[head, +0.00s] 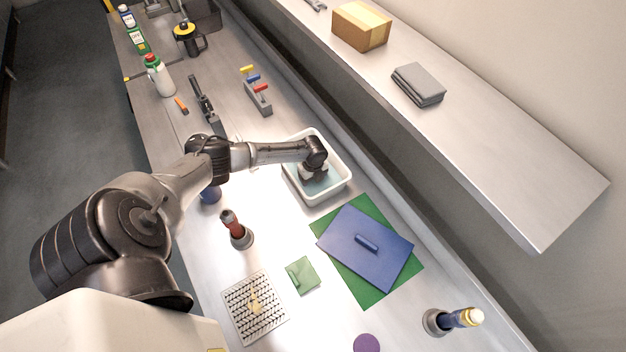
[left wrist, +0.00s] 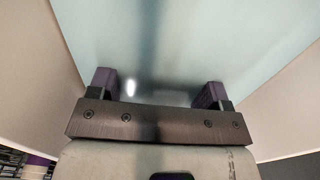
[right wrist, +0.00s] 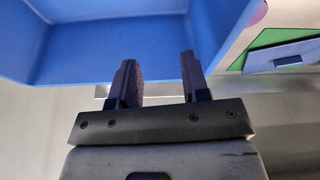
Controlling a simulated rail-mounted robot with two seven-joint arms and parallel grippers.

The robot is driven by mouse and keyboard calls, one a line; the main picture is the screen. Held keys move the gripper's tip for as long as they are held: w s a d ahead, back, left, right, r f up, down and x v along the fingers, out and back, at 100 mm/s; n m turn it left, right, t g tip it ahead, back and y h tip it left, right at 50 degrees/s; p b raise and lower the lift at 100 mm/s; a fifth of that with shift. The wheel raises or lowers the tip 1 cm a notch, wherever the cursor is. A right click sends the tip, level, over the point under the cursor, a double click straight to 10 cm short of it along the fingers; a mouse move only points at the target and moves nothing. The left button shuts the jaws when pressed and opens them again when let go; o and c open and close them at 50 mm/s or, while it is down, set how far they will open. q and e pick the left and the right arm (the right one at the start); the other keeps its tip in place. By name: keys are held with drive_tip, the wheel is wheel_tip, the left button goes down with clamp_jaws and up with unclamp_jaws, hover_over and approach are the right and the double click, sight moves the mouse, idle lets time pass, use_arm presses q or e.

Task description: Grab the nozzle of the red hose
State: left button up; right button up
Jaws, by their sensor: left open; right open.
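A dark red nozzle (head: 230,221) stands tilted in a round grey holder on the metal bench in the head view; I take it to be the red hose's nozzle, and I see no hose clearly. My left gripper (head: 314,176) points down into a white tub (head: 342,190), apart from the nozzle and farther back on the bench. In the left wrist view my left gripper (left wrist: 160,92) is open and empty over pale blue liquid (left wrist: 180,40). My right gripper (right wrist: 160,82) is open and empty by a blue bin (right wrist: 120,50); it is outside the head view.
A blue nozzle with a yellow tip (head: 460,318) stands in another holder at the front right. A blue board (head: 385,255) on a green mat (head: 375,298), a green piece (head: 302,275) and a perforated plate (head: 272,325) lie nearby.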

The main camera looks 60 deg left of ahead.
use_arm(q)
drive_tip(key=c, duration=1)
drive_tip(key=shift+r, duration=0.15)
